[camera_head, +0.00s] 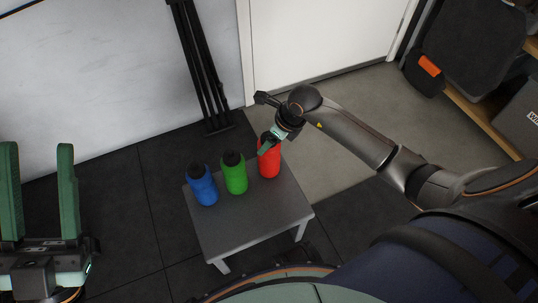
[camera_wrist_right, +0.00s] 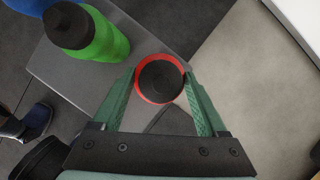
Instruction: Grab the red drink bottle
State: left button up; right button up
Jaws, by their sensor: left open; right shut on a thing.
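The red drink bottle (camera_head: 269,163) stands upright at the far right of a small grey table. In the right wrist view its black cap and red rim (camera_wrist_right: 159,79) show between two green fingers. My right gripper (camera_wrist_right: 160,88) is shut on the red bottle near its top. In the head view the right gripper (camera_head: 270,143) comes over the bottle from the right and hides part of its cap. My left gripper (camera_head: 39,190) is open and empty at the left edge, away from the table.
A green bottle (camera_head: 235,174) stands left of the red one, and a blue bottle (camera_head: 202,187) stands further left, all on the small grey table (camera_head: 245,228). Black stand legs (camera_head: 202,75) lean by the wall behind. Dark floor tiles lie left of the table.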

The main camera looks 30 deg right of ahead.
grip_shut()
jog(key=shift+r, duration=0.1)
dwell(0.5)
